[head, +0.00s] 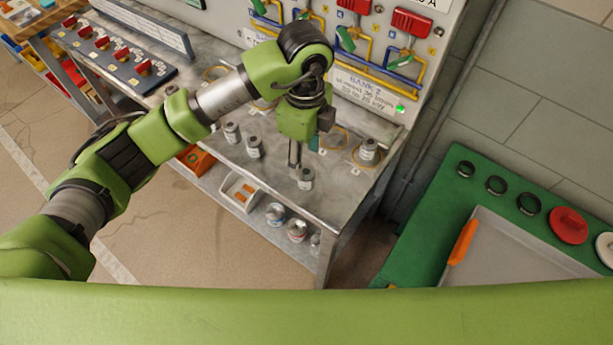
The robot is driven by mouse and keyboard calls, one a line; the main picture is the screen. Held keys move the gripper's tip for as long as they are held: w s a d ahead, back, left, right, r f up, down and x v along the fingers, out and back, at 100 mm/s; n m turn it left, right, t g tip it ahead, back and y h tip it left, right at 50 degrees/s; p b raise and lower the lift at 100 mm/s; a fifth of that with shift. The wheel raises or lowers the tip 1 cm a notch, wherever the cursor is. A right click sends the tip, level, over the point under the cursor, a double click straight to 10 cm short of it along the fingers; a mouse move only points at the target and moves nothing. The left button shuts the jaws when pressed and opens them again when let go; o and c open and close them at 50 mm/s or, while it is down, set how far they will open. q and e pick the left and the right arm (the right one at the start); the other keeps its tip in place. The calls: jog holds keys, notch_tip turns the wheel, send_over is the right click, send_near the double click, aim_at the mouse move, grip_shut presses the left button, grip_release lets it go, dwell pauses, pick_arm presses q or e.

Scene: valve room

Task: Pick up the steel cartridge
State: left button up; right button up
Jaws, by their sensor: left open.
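Several small steel cylinders with pale labels stand upright on the grey metal bench (345,190). One steel cartridge (306,180) stands near the bench's front edge, right below my left gripper (296,163). Two more like it, a left cylinder (232,133) and a middle cylinder (254,148), stand to the left. Another cylinder (368,152) stands at the right by a ring mark. The labels are too small to read. My left gripper points down, open, its fingertips by the top of the nearest cartridge; I cannot tell if they touch it. My right gripper is out of view.
Behind the bench is a panel (375,85) with red and green valve handles and pipes. A switch board (115,50) lies at the bench's left. A lower shelf holds a white tray (226,187) and jars (297,230). A green table (440,215) stands right.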

aim_at(307, 171)
pick_arm(q)
notch_tip(307, 171, down, 3)
jog(key=shift+f, duration=0.15)
jog(key=shift+f+p, duration=0.55)
jog(key=shift+p, duration=0.15)
notch_tip(307, 171, down, 4)
jog(key=shift+d+r+p, duration=0.15)
jog(key=shift+p, duration=0.6)
jog(key=shift+w+f, duration=0.1)
jog(key=shift+f, duration=0.25)
grip_shut()
